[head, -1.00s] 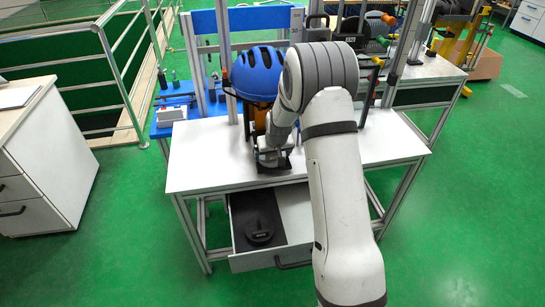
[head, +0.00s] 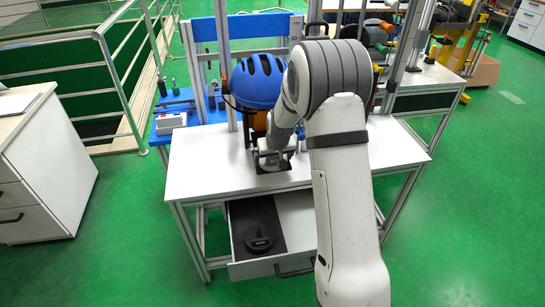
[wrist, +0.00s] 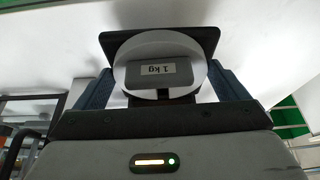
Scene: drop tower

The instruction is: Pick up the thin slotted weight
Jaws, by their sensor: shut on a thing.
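In the wrist view, a pale round disc (wrist: 196,55) with a dark block labelled "1 kg" sits between the fingers of my gripper (wrist: 163,85); I take it for the thin slotted weight. My gripper is shut on it, one finger on each side. A black square plate (wrist: 118,40) shows just behind the disc; I cannot tell if they touch. In the head view, my gripper (head: 273,157) is low over the white tabletop, by a dark square base (head: 268,168). The weight itself is hidden there.
A blue helmet (head: 257,80) stands in the tower frame just behind my gripper. Below, an open drawer (head: 295,225) holds a dark round object (head: 258,243) on a black mat. The left part of the white table (head: 205,160) is clear. Aluminium posts rise on both sides.

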